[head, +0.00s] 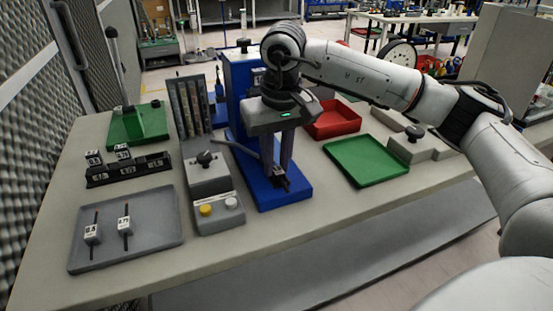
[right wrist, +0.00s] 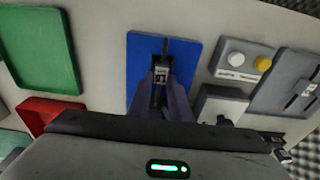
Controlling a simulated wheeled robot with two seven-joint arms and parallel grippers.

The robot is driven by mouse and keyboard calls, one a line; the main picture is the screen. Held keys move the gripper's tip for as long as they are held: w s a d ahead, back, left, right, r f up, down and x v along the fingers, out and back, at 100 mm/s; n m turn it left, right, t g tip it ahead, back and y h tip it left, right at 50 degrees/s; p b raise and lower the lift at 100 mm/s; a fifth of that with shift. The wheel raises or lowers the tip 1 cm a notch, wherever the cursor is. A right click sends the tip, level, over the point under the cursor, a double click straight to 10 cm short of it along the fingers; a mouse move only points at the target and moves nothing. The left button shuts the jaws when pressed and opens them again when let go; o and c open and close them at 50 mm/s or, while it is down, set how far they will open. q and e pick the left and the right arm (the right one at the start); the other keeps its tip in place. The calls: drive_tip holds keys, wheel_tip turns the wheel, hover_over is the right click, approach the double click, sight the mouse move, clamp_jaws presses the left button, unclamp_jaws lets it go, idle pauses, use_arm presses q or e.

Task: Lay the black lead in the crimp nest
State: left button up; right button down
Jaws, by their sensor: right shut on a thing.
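My right gripper (head: 283,172) points down over the blue base (head: 297,197) of the press. It is shut on the black lead, a short dark piece with a white size tag. In the right wrist view the lead (right wrist: 165,47) sticks out past my fingertips (right wrist: 163,82), with its tag (right wrist: 160,75) between them, over the blue base (right wrist: 137,62). The crimp nest is not clearly seen behind the fingers, and I cannot tell whether the lead touches it. My left gripper is not in view.
A grey tray (head: 150,250) holds two tagged leads at the front left. A black rack (head: 130,172) holds labelled blocks. A control box (head: 222,222) with yellow and white buttons stands left of the press. Red (head: 333,128) and green (head: 350,165) trays, both empty, lie to the right.

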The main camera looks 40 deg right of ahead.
drive_tip(key=c, duration=1.5)
unclamp_jaws()
drive_tip(key=shift+f, duration=0.1)
drive_tip(key=shift+c, duration=0.2)
wheel_tip(320, 180, up, 10)
drive_tip(key=s, duration=0.1)
drive_tip(key=shift+s+a, duration=0.1)
